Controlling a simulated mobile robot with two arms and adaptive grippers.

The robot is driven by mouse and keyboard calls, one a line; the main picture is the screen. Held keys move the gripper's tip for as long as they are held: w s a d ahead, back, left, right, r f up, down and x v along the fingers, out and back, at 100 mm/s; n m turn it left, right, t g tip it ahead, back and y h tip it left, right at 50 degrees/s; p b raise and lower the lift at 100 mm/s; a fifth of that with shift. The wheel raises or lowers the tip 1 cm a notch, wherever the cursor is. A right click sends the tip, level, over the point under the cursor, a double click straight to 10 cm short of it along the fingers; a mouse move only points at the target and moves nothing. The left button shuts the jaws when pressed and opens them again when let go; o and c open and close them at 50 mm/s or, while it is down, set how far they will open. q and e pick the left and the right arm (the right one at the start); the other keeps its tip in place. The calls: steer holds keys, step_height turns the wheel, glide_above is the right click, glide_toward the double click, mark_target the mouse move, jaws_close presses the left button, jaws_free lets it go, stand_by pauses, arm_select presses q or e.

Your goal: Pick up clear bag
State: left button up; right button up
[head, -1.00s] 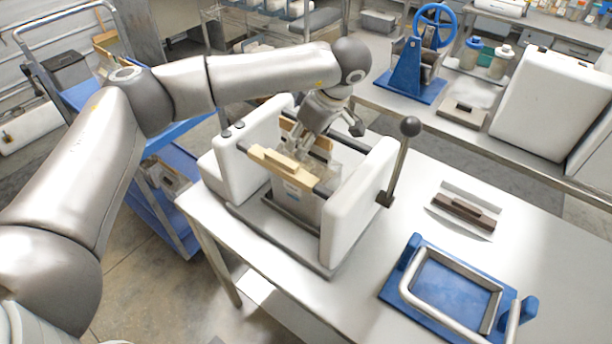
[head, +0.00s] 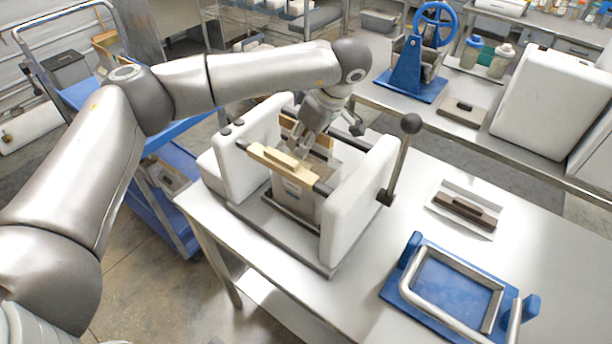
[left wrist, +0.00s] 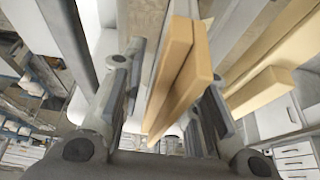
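A white-walled fixture (head: 350,215) stands on the steel table, with wooden bars (head: 275,160) across its top. A greyish panel or bag (head: 298,200) hangs below the front bar; I cannot tell whether it is the clear bag. No clear bag can be made out with certainty. My left gripper (head: 300,142) points down between the fixture's walls, close behind the front bar. In the left wrist view its fingers (left wrist: 163,105) are spread, and a wooden bar (left wrist: 182,80) shows between them. I cannot tell whether they touch it. My right gripper is out of view.
A lever with a black knob (head: 411,124) rises at the fixture's right side. A small tray with a dark block (head: 464,210) and a blue frame with a metal handle (head: 450,290) lie to the right. A blue wheeled press (head: 408,70) stands on the back bench.

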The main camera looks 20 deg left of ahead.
arm_select(q)
jaws_close()
steer(key=shift+r, duration=0.1)
